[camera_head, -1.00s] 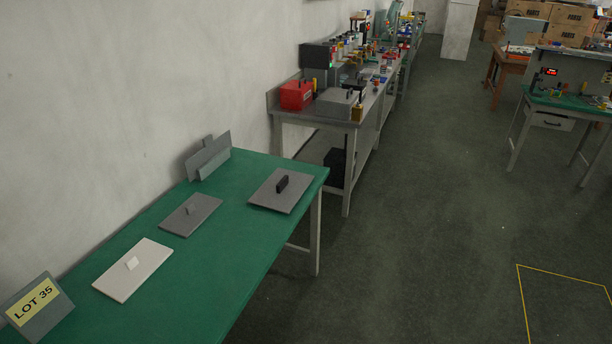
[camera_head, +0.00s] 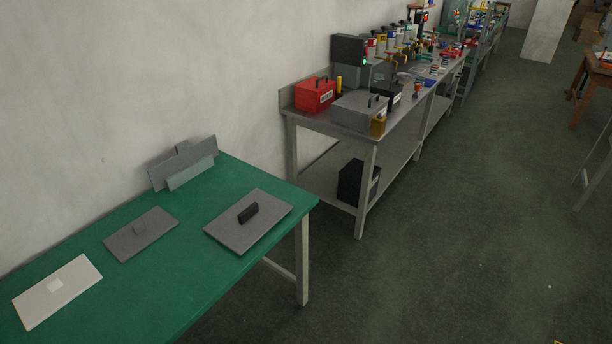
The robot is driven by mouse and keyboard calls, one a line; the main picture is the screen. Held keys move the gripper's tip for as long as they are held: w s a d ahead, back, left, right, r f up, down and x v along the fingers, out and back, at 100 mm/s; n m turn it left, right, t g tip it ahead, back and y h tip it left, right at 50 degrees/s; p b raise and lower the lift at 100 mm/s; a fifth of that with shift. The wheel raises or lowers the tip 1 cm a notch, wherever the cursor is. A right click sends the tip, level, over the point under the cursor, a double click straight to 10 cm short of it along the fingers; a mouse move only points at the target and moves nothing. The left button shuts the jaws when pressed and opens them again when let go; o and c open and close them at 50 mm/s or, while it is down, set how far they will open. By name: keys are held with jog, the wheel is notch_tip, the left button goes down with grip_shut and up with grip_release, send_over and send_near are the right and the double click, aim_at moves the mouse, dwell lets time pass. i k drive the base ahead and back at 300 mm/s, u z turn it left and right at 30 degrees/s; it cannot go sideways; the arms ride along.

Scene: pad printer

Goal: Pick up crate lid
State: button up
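Three flat lids with handles lie apart on a green-topped table; I cannot tell for sure which is the crate lid. A grey lid with a black handle (camera_head: 232,233) lies nearest the table's right end. A smaller dark grey lid (camera_head: 155,240) with a small grey knob lies left of it. A pale lid (camera_head: 75,282) with a whitish square knob lies at the far left. My gripper is not in view.
The green table (camera_head: 180,298) stands against the wall, with grey upright plates (camera_head: 190,165) at its back edge. A metal bench (camera_head: 330,123) beyond it holds a red box (camera_head: 312,97) and a grey box (camera_head: 352,112).

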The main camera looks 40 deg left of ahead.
aim_at(238, 228)
jog(key=u, duration=0.5)
jog(key=i, duration=1.3)
jog(key=u, duration=1.75)
jog(key=i, duration=0.85)
jog(key=u, duration=1.1)
jog(key=i, duration=0.25)
jog(key=z, duration=0.05)
